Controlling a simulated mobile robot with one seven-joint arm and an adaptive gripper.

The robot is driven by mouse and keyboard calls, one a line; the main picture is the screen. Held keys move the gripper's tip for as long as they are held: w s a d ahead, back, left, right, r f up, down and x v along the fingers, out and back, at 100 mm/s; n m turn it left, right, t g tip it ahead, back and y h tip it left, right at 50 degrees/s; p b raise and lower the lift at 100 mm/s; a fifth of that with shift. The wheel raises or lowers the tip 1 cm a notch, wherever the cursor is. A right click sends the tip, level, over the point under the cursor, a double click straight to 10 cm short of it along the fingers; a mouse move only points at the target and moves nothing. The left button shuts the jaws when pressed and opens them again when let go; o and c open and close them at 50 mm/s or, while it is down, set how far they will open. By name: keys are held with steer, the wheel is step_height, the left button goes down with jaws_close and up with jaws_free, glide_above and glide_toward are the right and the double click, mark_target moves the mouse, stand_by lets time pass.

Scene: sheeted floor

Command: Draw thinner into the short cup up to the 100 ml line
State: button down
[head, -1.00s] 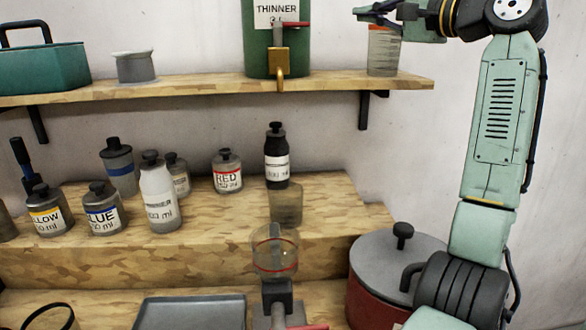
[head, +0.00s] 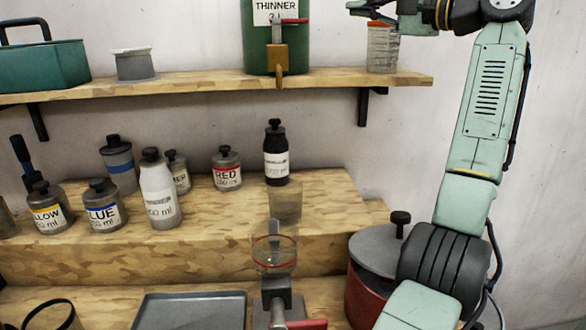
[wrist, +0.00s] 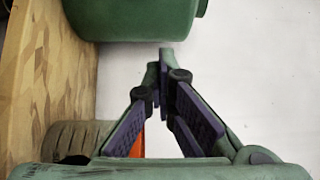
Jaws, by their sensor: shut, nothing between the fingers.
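The green thinner canister (head: 262,50) stands on the upper shelf, with a brass tap (head: 279,58) and a red lever (head: 290,21) at its front. My gripper (head: 357,6) is just above this cup, pointing left. In the wrist view its fingers (wrist: 163,60) meet at the tips, empty, with the canister (wrist: 135,20) ahead. Another translucent cup (head: 286,204) stands on the lower step. I cannot tell which is the short cup.
A clear vessel with a red ring (head: 273,255) sits on a stand with a red handle. Several bottles (head: 160,195) stand on the step. A grey tray (head: 190,312) and a lidded red pot (head: 362,292) are below. Shelf between tap and right cup is clear.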

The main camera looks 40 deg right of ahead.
steer(key=w+a+f+n+y, duration=0.1)
steer(key=w+a+y, duration=0.1)
steer(key=w, duration=0.2)
steer(key=w+a+n+g+y, duration=0.1)
steer(key=w+a+y, duration=0.1)
steer(key=w, duration=0.3)
steer(key=shift+w+a+f+n, duration=0.3)
steer(key=shift+f, duration=0.05)
steer(key=c, duration=2.3)
jaws_free()
steer(key=shift+o, duration=2)
steer(key=shift+s+d, duration=0.15)
steer(key=shift+s, duration=0.15)
steer(key=shift+s+d+f, duration=0.1)
steer(key=shift+s+d, duration=0.2)
steer(key=shift+s, duration=0.25)
steer(key=v, duration=0.2)
steer(key=r+v, duration=0.1)
steer(key=v, duration=0.4)
steer(key=shift+s+a+r, duration=0.15)
steer(key=shift+s+r, duration=0.1)
steer(key=shift+s, duration=0.1)
